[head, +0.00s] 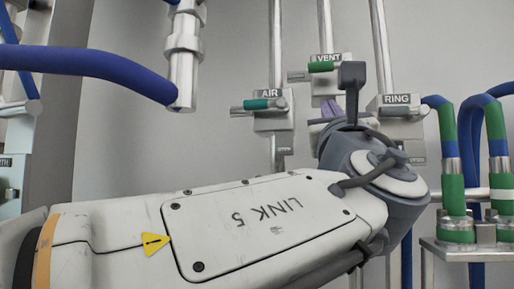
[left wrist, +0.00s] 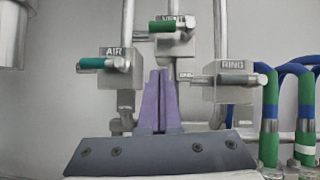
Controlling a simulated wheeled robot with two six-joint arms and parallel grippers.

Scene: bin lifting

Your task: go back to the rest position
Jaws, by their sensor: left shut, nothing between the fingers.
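My left gripper (left wrist: 159,85) shows two purple fingers pressed together in the left wrist view, with nothing between them. In the head view my left arm reaches in from the lower left, and the gripper's purple fingers (head: 328,110) are partly hidden behind my wrist. The fingers point towards the valve panel, just below the VENT valve (head: 322,67) in the picture. I cannot tell whether they touch anything. My right gripper is in neither view.
The AIR valve (head: 262,104) has a teal handle, left of my wrist. The RING valve (head: 402,108) is at the right. Blue and green hoses (head: 453,185) rise at the far right. A blue hose with a metal pipe (head: 183,60) hangs at the upper left.

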